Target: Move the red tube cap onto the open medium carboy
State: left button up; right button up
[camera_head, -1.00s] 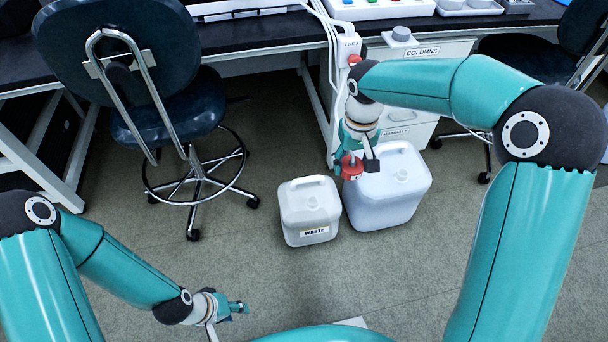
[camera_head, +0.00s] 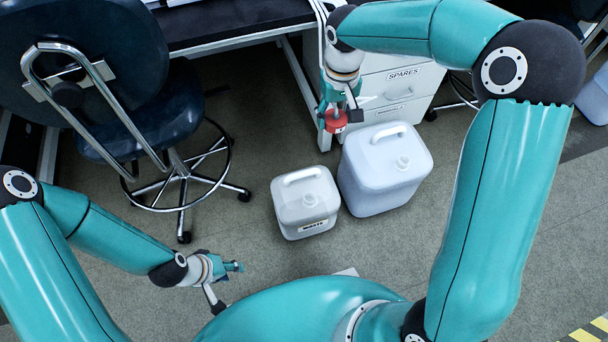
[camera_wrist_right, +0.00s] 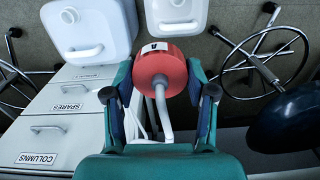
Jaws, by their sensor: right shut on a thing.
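My right gripper (camera_head: 338,117) is shut on the red tube cap (camera_head: 337,122), held beyond the two carboys. In the right wrist view the cap (camera_wrist_right: 160,72) sits between the fingers (camera_wrist_right: 160,93), and a grey tube runs from it toward the gripper. The larger white carboy (camera_head: 375,185) stands right of the smaller carboy (camera_head: 305,215), which has a label. Each has a top handle and a small neck; I cannot tell which is open. The cap is apart from both. My left gripper (camera_head: 235,267) is low at left, apart from the carboys; its fingers are too small to read.
A white drawer unit (camera_head: 400,85) and a dark bench (camera_head: 230,25) stand behind the carboys. A dark chair (camera_head: 140,110) with a wheeled base is at left. Another carboy (camera_head: 594,100) shows at the right edge. The floor in front is mostly clear.

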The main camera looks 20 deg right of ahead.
jog(key=shift+w, duration=0.2)
pick_arm(q)
jog(key=shift+w+d, duration=0.2)
jog(key=shift+w, duration=0.1)
pick_arm(e)
jog(key=shift+a, duration=0.15)
notch_tip(320, 180, down, 18)
jog(key=a+b, duration=0.2)
jog(key=b, duration=0.4)
jog(key=m+b, duration=0.1)
jog(key=b, duration=0.2)
send_over(310, 196)
notch_tip(310, 196, down, 12)
jog(key=shift+s+r, duration=0.1)
pick_arm(q)
notch_tip(310, 196, down, 11)
jog(key=b, duration=0.1)
jog(key=shift+r+b, duration=0.15)
jog(key=shift+b, duration=0.25)
pick_arm(e)
jog(key=shift+f, duration=1.95)
pick_arm(q)
jog(key=shift+f+b, duration=0.4)
jog(key=shift+f, duration=0.05)
pick_arm(e)
jog(key=shift+s, duration=0.1)
pick_arm(q)
jog(key=shift+f, duration=0.2)
pick_arm(e)
jog(key=shift+r, duration=0.1)
